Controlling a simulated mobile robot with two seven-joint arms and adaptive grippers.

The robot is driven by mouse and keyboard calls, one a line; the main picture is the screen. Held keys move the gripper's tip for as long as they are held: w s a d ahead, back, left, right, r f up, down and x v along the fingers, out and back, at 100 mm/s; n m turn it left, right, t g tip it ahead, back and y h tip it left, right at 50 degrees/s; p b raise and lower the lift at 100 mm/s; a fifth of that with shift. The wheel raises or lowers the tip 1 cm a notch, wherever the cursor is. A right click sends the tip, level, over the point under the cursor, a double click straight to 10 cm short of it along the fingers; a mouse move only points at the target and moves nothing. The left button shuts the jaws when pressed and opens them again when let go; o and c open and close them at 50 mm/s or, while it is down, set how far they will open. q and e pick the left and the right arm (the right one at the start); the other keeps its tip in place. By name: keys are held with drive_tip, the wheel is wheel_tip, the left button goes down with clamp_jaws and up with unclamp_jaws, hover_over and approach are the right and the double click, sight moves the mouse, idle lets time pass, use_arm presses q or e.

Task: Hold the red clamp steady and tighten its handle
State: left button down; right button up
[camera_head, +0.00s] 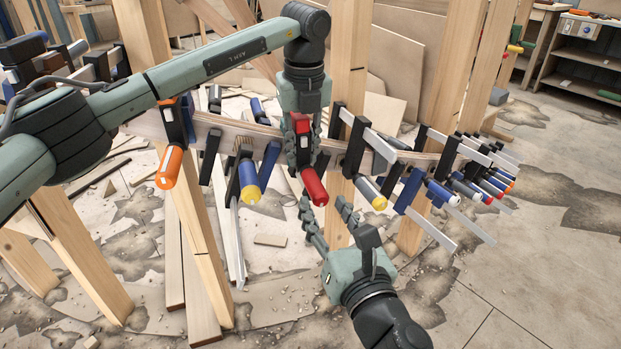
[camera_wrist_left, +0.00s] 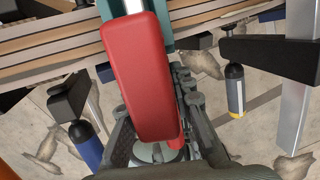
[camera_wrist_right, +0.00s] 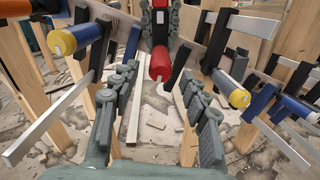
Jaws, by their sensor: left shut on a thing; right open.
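The red clamp (camera_head: 302,124) sits on the curved wooden stringer, near the middle of the row of clamps. Its red handle (camera_head: 313,187) hangs below and tilts toward the camera. My left gripper (camera_head: 301,150) comes from above and is shut around the red clamp's body. In the left wrist view the red clamp body (camera_wrist_left: 140,75) fills the middle between the fingers. My right gripper (camera_head: 325,212) is open just below the handle, its fingers pointing up toward it. In the right wrist view the red handle (camera_wrist_right: 161,63) is ahead of the open fingers, apart from them.
A blue-and-yellow clamp handle (camera_head: 249,180) and an orange handle (camera_head: 170,167) are left of the red clamp. A grey-and-yellow handle (camera_head: 370,193) is close on the right, with several more clamps beyond. Wooden posts (camera_head: 348,90) support the stringer (camera_head: 235,128). Scraps litter the floor.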

sight(311, 180)
drive_tip(key=x, duration=0.9)
drive_tip(key=shift+c, duration=0.6)
clamp_jaws()
